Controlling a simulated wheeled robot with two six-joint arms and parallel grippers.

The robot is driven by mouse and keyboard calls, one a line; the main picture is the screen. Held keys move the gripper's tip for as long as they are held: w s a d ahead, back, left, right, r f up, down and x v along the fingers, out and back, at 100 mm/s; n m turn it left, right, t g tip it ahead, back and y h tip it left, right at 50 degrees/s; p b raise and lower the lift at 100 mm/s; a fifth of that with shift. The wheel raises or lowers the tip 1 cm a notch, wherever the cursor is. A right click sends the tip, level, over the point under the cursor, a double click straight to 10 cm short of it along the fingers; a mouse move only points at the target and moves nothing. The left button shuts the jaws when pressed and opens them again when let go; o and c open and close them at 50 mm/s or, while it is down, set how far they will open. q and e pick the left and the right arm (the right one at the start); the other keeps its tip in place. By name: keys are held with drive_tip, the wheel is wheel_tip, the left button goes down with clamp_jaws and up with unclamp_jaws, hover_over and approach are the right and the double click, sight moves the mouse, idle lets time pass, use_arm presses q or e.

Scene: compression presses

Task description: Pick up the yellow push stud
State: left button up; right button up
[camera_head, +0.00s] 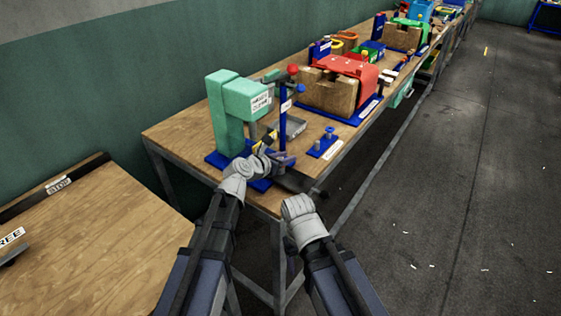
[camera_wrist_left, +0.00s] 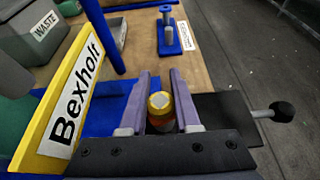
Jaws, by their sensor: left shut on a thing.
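The yellow push stud (camera_wrist_left: 160,106), with a yellow and grey top over an orange body, stands between the two purple fingers of my left gripper (camera_wrist_left: 160,80) in the left wrist view. The fingers are shut on its sides. In the head view my left gripper (camera_head: 272,156) is at the front of the green press (camera_head: 227,112), over its blue base; the stud is too small to make out there. My right arm's pale wrist (camera_head: 299,207) is at the table's front edge; its fingers cannot be made out.
A yellow plate marked Bexholt (camera_wrist_left: 72,92) stands close left of my left gripper. A black slab (camera_wrist_left: 222,112) with a ball-ended rod lies to the right. A grey waste bin (camera_wrist_left: 32,35) and a blue plate with studs (camera_head: 324,146) are beyond. A red press (camera_head: 349,68) stands farther along.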

use_arm(q)
clamp_jaws()
drive_tip(key=shift+r, duration=0.15)
wheel_tip(320, 180, up, 10)
drive_tip(key=p, duration=1)
